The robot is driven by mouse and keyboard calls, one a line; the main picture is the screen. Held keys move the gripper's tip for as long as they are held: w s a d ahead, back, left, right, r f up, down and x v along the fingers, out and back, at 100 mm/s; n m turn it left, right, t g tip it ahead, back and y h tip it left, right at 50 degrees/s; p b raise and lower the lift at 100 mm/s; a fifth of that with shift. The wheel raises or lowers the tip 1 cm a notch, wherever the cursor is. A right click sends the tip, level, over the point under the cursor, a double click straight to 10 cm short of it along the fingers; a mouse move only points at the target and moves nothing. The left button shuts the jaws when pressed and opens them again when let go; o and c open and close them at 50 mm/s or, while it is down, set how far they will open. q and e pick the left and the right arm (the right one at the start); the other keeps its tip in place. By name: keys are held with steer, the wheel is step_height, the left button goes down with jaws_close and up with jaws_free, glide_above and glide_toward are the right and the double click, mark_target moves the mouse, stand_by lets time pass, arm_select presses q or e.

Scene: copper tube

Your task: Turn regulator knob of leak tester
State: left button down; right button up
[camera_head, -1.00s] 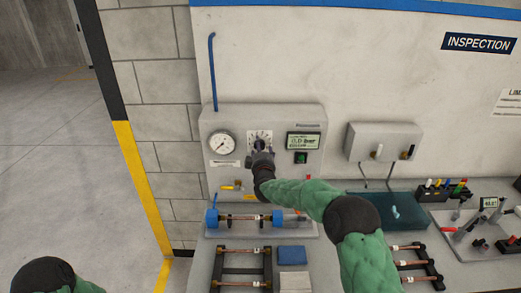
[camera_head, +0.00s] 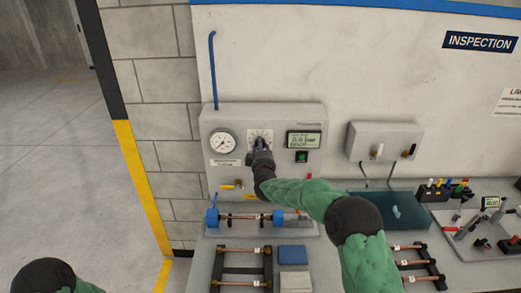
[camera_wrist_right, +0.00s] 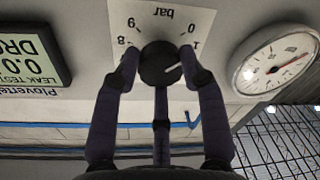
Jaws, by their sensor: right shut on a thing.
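The leak tester (camera_head: 312,119) is a grey panel on the back wall with a round gauge, a dial plate and a green display. Its black regulator knob (camera_wrist_right: 162,64) has a white pointer line and sits on a white scale plate marked "bar". My right gripper (camera_head: 260,145) reaches the panel from below. In the wrist view my right gripper (camera_wrist_right: 163,72) has its dark fingers closed around the knob's sides. In the head view the gripper mostly hides the knob. My left gripper is outside the views; only part of that arm shows at bottom left.
The gauge (camera_head: 222,142) is left of the dial and the display (camera_head: 304,141) is right, above a green button (camera_head: 301,157). Below are yellow and red valves, a tube between blue clamps (camera_head: 245,218) and a tube rack (camera_head: 242,264). A grey wall box (camera_head: 384,141) hangs to the right.

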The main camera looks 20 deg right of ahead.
steer(key=shift+w+a+f+n+g+h+b, duration=0.15)
steer(key=shift+n+h+b, duration=0.35)
steer(key=shift+n+b, duration=4.1)
steer(key=shift+s+a+r+n+g+h+b, duration=0.35)
steer(key=shift+n+b, duration=1.7)
steer(key=shift+n, duration=5.15)
steer(key=shift+w+f+n+h+b, duration=0.3)
steer(key=shift+n+h+b, duration=0.35)
steer(key=shift+n+b, duration=3.95)
steer(key=n+p, duration=0.2)
steer(key=shift+p, duration=0.3)
